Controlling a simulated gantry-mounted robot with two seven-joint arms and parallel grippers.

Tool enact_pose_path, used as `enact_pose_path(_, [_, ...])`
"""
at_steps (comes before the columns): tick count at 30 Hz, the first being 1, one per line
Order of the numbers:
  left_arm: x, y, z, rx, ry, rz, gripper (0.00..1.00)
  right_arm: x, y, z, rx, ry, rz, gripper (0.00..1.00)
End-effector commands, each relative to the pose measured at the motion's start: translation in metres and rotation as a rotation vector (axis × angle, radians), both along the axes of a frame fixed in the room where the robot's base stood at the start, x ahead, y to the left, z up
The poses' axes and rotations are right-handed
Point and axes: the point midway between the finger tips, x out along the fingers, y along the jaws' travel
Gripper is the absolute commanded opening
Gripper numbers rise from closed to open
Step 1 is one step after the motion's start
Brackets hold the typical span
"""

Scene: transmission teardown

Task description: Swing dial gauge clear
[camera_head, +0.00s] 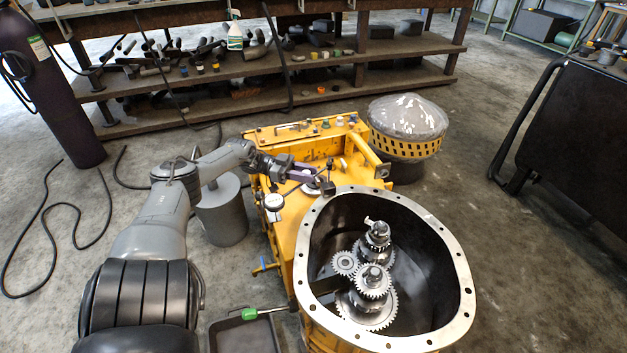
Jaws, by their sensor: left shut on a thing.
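My left gripper (318,179) reaches in from the left over the yellow transmission housing (286,236), near the rim of its open bell end. Its jaws are shut on a small dark part that looks like the dial gauge's arm or holder (327,188). A round white-faced dial (273,202) sits on the near left side of the housing top; I cannot tell whether it joins the held part. Inside the bell, several steel gears (372,281) stand on shafts, apart from the gripper. My right gripper is not in view.
A yellow-rimmed drum part (406,127) stands behind right. Shelves (240,70) of parts line the back.

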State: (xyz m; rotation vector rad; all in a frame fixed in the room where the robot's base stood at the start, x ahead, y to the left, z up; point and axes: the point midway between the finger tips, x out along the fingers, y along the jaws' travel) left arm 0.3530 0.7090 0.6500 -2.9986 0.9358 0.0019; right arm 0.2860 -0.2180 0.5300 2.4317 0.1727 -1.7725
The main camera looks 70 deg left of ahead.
Motion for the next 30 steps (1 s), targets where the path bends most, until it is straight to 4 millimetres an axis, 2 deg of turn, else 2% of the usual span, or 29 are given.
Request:
enact_pose_path(11, [-0.001,0.000,0.001,0.000,-0.001,-0.004,0.00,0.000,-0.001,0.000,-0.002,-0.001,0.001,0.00])
enact_pose_path(12, [-0.001,0.000,0.001,0.000,-0.001,-0.004,0.35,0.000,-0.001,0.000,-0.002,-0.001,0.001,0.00])
enact_pose_path(15, [-0.001,0.001,0.000,0.000,-0.001,-0.003,0.50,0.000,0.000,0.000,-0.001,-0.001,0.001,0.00])
enact_pose_path(25, [-0.002,0.001,0.000,0.000,0.000,-0.002,0.51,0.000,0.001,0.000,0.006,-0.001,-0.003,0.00])
enact_pose_path(30, [-0.013,0.009,0.000,0.000,0.002,0.000,0.51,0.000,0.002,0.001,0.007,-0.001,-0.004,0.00])
